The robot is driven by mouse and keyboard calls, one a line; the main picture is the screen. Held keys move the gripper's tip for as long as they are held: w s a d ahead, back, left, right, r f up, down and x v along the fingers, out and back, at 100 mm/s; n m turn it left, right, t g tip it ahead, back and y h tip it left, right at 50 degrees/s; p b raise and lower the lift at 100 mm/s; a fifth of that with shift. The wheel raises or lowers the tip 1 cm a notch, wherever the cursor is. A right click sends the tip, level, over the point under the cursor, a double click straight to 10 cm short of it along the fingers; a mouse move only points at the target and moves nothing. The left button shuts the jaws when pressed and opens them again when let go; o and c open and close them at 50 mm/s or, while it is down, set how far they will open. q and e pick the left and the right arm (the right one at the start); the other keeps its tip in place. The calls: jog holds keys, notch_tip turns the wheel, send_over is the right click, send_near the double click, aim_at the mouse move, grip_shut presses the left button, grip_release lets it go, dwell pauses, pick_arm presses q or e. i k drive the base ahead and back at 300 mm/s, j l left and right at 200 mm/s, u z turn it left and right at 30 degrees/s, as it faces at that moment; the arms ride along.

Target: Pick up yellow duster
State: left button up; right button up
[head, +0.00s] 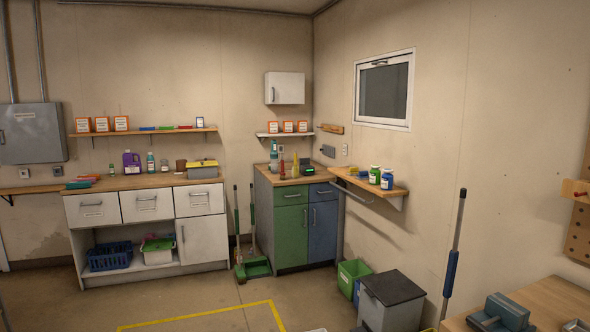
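I cannot tell for sure which thing is the yellow duster. A flat yellow item (202,163) lies on top of a grey box (203,172) at the right end of the white-cabinet counter. A small upright yellow item (295,165) stands on the wooden top of the green and blue cabinet (291,226) in the corner. Both are small and far from me across the room. Neither of my grippers shows in the head view.
White cabinets (137,207) stand along the back wall. A green dustpan (257,267) with brooms leans beside the corner cabinet. A green bin (352,277) and a grey bin (391,303) stand at right. A wooden workbench (550,298) fills the lower right. Open floor (190,293) lies ahead.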

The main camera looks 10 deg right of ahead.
aim_at(295, 168)
jog(key=i+u, duration=0.25)
jog(key=i, duration=3)
jog(key=i+z, duration=0.25)
jog(key=i, duration=0.3)
jog(key=i+j+z, duration=0.1)
jog(key=i+z, duration=0.15)
jog(key=i, duration=0.3)
jog(key=i+j+z, duration=0.25)
jog(key=i, duration=0.25)
